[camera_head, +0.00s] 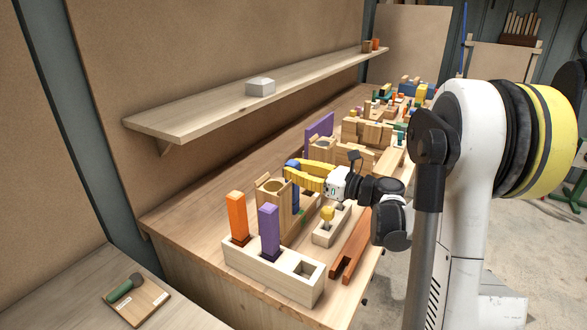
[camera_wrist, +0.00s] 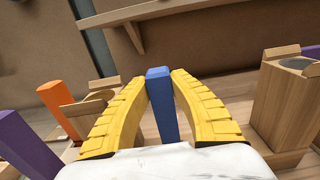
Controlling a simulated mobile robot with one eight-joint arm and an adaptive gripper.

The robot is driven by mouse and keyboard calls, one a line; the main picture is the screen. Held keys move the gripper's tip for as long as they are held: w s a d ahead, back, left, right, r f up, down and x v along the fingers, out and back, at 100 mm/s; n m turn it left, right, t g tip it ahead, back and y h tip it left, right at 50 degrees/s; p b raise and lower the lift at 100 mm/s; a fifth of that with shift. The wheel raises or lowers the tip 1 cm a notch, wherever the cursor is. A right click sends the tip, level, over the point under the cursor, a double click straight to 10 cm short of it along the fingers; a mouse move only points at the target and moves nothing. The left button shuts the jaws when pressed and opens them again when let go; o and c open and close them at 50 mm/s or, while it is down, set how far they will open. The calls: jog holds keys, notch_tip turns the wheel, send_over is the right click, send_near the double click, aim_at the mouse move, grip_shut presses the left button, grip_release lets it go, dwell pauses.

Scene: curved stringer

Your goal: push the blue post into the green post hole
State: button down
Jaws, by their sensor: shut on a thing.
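The blue post (camera_head: 295,198) stands about upright between the yellow fingers of my gripper (camera_head: 290,168), beside a wooden block with a round hole. In the wrist view the blue post (camera_wrist: 162,102) sits between both fingertips of my gripper (camera_wrist: 160,76), which is shut on it. Its top pokes up slightly between the fingers. A small green patch (camera_head: 302,212) shows low beside the post; I cannot tell whether it is the green post hole. The lower end of the post and what lies under it are hard to make out.
A pale block (camera_head: 245,268) in front holds an orange post (camera_head: 237,215) and a purple post (camera_head: 269,228), with one square hole empty. A small block with a yellow knob (camera_head: 327,213) and a red-brown bar (camera_head: 352,243) lie right. A shelf (camera_head: 200,107) runs above.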

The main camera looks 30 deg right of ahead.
jog(key=shift+f, duration=0.45)
jog(key=c, duration=1.2)
grip_release()
jog(key=v, duration=1.2)
